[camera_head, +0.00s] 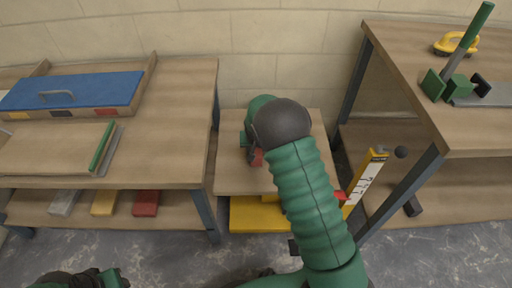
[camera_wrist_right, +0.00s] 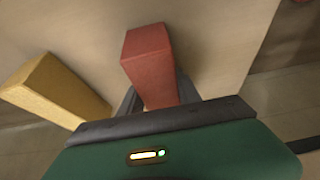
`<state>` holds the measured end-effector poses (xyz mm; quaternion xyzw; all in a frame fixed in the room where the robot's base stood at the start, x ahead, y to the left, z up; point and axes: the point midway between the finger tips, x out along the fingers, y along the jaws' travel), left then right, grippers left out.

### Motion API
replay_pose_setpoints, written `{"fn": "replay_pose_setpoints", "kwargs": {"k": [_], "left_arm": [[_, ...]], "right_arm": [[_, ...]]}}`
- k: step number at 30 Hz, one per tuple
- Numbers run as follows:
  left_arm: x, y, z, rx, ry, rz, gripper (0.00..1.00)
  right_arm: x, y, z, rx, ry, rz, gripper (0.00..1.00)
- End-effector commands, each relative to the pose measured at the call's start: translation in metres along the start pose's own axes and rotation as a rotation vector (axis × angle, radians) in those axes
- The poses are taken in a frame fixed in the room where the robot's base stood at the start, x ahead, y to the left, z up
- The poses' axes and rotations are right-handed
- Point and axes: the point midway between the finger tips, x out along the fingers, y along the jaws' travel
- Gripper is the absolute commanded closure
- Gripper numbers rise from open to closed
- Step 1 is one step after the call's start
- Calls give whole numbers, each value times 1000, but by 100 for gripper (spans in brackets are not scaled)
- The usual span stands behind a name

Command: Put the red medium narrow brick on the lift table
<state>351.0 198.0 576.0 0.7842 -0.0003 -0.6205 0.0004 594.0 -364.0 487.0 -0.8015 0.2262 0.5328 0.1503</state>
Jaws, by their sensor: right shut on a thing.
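The red brick (camera_wrist_right: 148,58) stands out between the dark fingers of my right gripper (camera_wrist_right: 155,98), which is shut on it. In the head view a small part of the red brick (camera_head: 257,158) shows beside my right gripper (camera_head: 251,152), over the wooden top of the lift table (camera_head: 235,180). My forearm hides much of that top. Whether the brick touches the top I cannot tell. A yellow brick (camera_wrist_right: 55,90) lies left of the red one in the wrist view. My left gripper (camera_head: 95,280) is at the bottom left edge, its fingers unclear.
A left bench (camera_head: 180,110) carries a blue-lidded box (camera_head: 75,92); grey, yellow and red bricks (camera_head: 147,203) lie on its lower shelf. A right bench (camera_head: 400,60) holds green tools. A yellow scale post (camera_head: 365,180) stands right of the lift table, near my arm.

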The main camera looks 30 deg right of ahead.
Motion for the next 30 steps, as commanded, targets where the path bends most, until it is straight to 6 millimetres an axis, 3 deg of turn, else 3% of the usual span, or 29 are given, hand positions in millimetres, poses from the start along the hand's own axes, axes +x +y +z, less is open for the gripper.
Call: {"fn": "replay_pose_setpoints", "kwargs": {"k": [1,2,7,23,26,30], "left_arm": [[1,0,0,0,0,0,64],[1,0,0,0,0,0,64],[1,0,0,0,0,0,64],[1,0,0,0,0,0,64],[-5,0,-1,0,0,0,64],[-22,0,-5,0,0,0,64]], "right_arm": [[3,0,2,0,-3,0,100],[3,0,2,0,-4,0,56],[4,0,3,0,-7,2,35],[6,5,8,2,-18,8,35],[-4,4,7,1,-18,8,35],[-40,1,3,-1,-10,4,35]]}}
